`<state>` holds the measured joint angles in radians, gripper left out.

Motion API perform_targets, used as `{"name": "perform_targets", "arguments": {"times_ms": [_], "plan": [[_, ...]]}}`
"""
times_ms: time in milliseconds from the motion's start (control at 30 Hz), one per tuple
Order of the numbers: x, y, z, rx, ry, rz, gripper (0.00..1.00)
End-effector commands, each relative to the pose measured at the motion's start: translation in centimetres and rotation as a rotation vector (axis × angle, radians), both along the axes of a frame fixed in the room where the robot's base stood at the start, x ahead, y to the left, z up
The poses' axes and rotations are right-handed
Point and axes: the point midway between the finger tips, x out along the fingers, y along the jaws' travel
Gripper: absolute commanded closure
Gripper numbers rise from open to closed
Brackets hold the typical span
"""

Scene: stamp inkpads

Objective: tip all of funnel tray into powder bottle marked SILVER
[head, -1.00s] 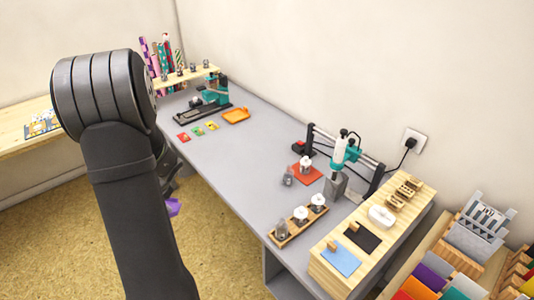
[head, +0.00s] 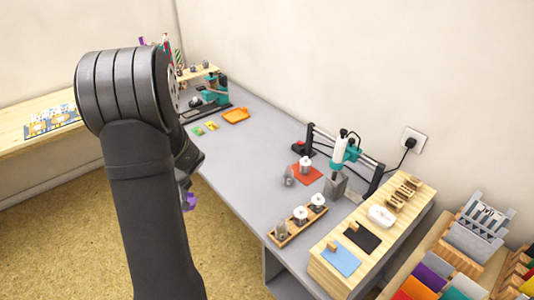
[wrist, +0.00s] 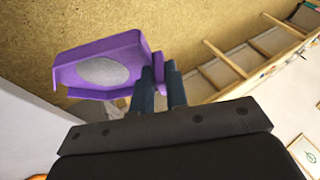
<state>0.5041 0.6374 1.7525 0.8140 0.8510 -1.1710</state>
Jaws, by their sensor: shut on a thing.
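My gripper (wrist: 160,76) is shut on the purple funnel tray (wrist: 100,51) by its side, as the wrist view shows. A patch of pale grey powder (wrist: 103,71) lies in the tray. In the head view only a bit of the purple tray (head: 190,202) shows past my arm, off the desk's left edge; the gripper is mostly hidden there. Small bottles stand in a wooden rack (head: 287,240) at the desk's front: two with white tops (head: 300,215) (head: 317,202) and a clear one (head: 281,229). I cannot read any label, so I cannot tell which is SILVER.
A clear bottle (head: 288,177) and a white-topped one (head: 306,162) stand by a red-orange mat (head: 312,175). An orange tray (head: 236,115) lies farther back. A wooden stand (head: 330,275) is at front right. Mid-desk is clear.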

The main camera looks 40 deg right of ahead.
Motion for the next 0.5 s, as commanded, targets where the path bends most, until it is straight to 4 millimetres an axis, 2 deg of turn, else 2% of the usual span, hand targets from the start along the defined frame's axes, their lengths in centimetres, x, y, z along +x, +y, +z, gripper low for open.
{"name": "perform_targets", "arguments": {"times_ms": [500], "plan": [[-1.1, -3.0, 0.6, 0.002, -0.004, -0.001, 0.99]]}}
